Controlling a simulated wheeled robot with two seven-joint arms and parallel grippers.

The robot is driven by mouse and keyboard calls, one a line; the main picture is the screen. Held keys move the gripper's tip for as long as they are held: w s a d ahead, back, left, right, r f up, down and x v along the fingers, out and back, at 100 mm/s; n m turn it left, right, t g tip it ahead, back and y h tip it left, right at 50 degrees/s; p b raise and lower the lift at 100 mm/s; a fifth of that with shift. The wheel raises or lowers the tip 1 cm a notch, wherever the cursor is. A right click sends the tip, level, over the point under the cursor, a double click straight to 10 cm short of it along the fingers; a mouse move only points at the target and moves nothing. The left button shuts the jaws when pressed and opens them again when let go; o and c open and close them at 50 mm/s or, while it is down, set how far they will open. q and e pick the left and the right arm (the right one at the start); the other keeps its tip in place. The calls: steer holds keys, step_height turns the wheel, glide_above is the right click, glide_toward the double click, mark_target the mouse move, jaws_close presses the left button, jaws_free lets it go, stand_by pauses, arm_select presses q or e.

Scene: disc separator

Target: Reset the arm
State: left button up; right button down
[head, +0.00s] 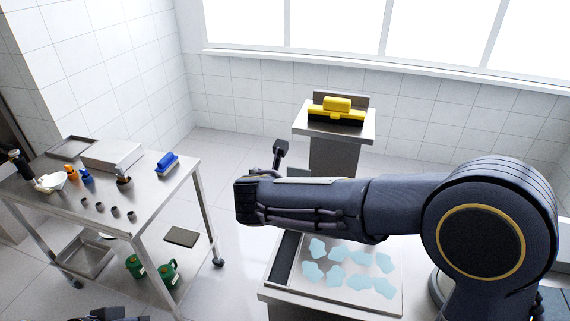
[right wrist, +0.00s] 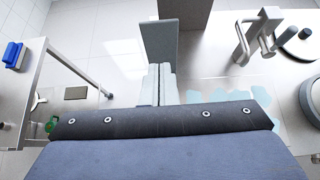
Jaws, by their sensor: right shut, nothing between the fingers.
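My right arm (head: 330,205) comes in from the right in the head view and reaches across the middle, in front of the blue-patched metal tray. My right gripper is not clearly visible in the head view. In the right wrist view the right gripper (right wrist: 159,72) shows its two pale fingers together, with nothing between them, over the floor. Dark parts at the bottom left edge of the head view look like part of my left arm; no left gripper fingers show.
A steel cart (head: 138,205) at left holds a blue brush (head: 167,162), bottles and small dark cups; green containers (head: 167,274) are below. A yellow-and-black tool (head: 337,108) sits on a pedestal at the back. The metal tray (head: 385,300) lies under my right arm.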

steer(key=s+d+f+m+g+y, duration=0.1)
steer(key=s+d+m+g, duration=0.2)
steer(key=s+d+m, duration=0.5)
steer(key=s+d+f+m+g, duration=0.1)
steer(key=s+d+m+g, duration=0.1)
steer(key=s+d+m, duration=0.65)
steer(key=s+d+f+m+y, duration=0.1)
steer(key=s+m+y, duration=0.5)
steer(key=s+m, duration=0.8)
steer(key=f+m, duration=0.1)
steer(key=m, duration=0.2)
steer(key=shift+d+m, duration=0.3)
steer(key=shift+m, duration=0.05)
